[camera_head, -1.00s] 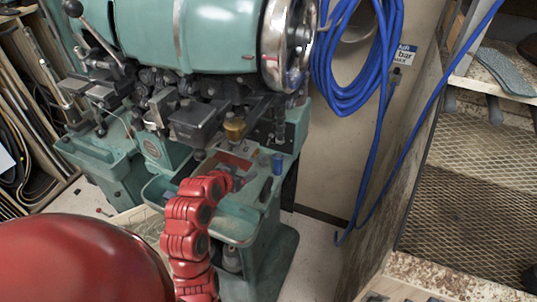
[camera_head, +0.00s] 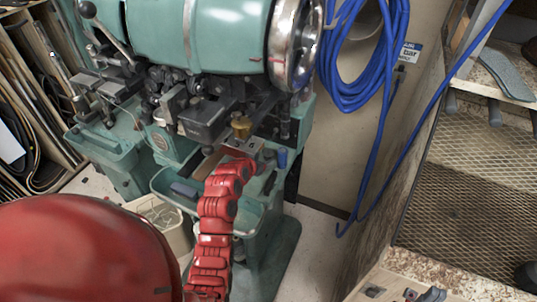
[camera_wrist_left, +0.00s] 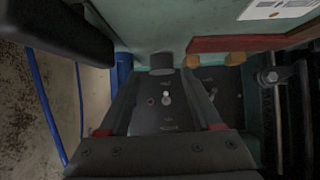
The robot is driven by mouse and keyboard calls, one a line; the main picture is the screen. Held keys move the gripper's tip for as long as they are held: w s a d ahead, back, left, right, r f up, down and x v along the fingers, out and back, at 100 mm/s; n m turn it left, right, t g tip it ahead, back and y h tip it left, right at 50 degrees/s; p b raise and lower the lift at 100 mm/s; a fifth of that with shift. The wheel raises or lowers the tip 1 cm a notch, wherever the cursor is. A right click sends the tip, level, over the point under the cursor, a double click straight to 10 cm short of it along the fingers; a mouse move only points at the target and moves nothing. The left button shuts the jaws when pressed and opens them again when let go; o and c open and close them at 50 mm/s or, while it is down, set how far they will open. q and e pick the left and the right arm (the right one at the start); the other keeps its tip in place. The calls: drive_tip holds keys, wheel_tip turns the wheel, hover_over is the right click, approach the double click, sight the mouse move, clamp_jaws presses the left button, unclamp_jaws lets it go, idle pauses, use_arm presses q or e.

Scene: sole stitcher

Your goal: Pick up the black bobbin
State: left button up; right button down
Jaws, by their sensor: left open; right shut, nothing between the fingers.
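A short dark grey-black cylinder (camera_wrist_left: 161,64), which looks like the black bobbin, stands in the left wrist view just beyond my left fingertips, roughly centred between them. My left gripper (camera_wrist_left: 161,84) is open, with its two dark fingers apart and nothing seen held. I cannot tell whether a finger touches the cylinder. In the head view my red left arm reaches up to the machine's small shelf, and its gripper is mostly hidden there. I cannot make out the black bobbin in the head view. My right gripper is in neither view.
A blue cylinder (camera_head: 282,158) stands on the shelf; it is left of the bobbin in the wrist view (camera_wrist_left: 123,70). The green stitching machine (camera_head: 225,30) rises behind, with a brass-coloured part (camera_head: 241,128) above the shelf. Blue hose (camera_head: 350,90) hangs at right.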

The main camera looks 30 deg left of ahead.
sight(266, 156)
use_arm(q)
drive_tip(key=shift+w+f, duration=0.1)
drive_tip(key=shift+w, duration=0.3)
drive_tip(key=shift+p+x, duration=0.65)
drive_tip(key=shift+x, duration=1.25)
drive_tip(key=shift+s+a+f, duration=0.1)
drive_tip(key=shift+f, duration=0.05)
clamp_jaws()
